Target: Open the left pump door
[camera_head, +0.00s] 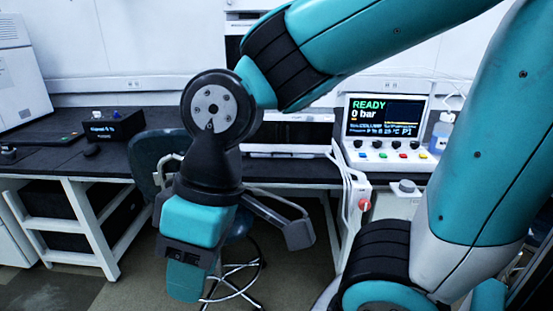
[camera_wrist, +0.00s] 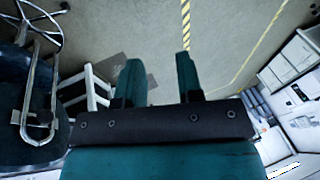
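My gripper (camera_head: 186,280) hangs low in front of the bench in the head view, pointing down. In the wrist view its two teal fingers (camera_wrist: 159,68) are apart with only floor between them, so it is open and empty. A white-and-dark instrument stack (camera_head: 290,148) stands at the back of the bench, mostly hidden behind my arm. I cannot make out a left pump door on it. My gripper is well in front of the stack and touches nothing that I can see.
A dark stool (camera_head: 157,150) stands close behind my gripper; it also shows in the wrist view (camera_wrist: 35,130). A control box reading READY, 0 bar (camera_head: 385,118) is on the right of the bench. A small black display box (camera_head: 113,124) is on the left. Floor (camera_wrist: 225,40) beneath is open.

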